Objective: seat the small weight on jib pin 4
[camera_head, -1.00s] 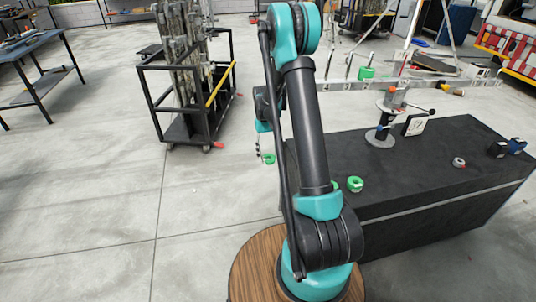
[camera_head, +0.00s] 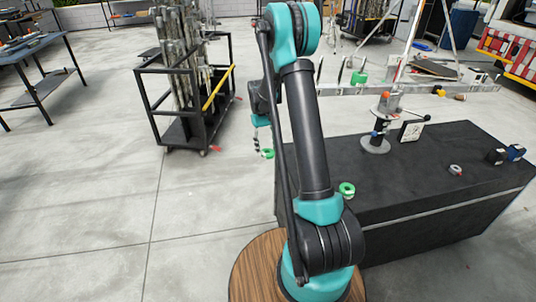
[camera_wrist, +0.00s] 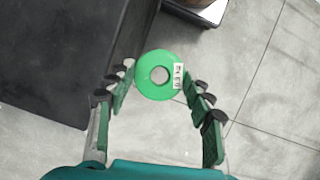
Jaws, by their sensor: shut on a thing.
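My gripper (camera_wrist: 160,80) is shut on a green ring-shaped weight (camera_wrist: 145,86) with a round central hole and a white label on its right side. The ring sits between the fingertips, over the grey floor beside the black bench. In the head view, this weight (camera_head: 267,154) hangs left of the bench, and my arm hides part of the gripper. The jib (camera_head: 435,88) is a pale horizontal beam behind the bench with upright pins. Another green weight (camera_head: 359,77) is on the beam. I cannot read pin numbers.
A green ring (camera_head: 347,189) lies on the black bench (camera_head: 440,165) by its left edge, next to my arm. A post with a round foot (camera_head: 375,146) stands on the bench. A rod cart (camera_head: 170,130) stands at left. Floor between cart and bench is clear.

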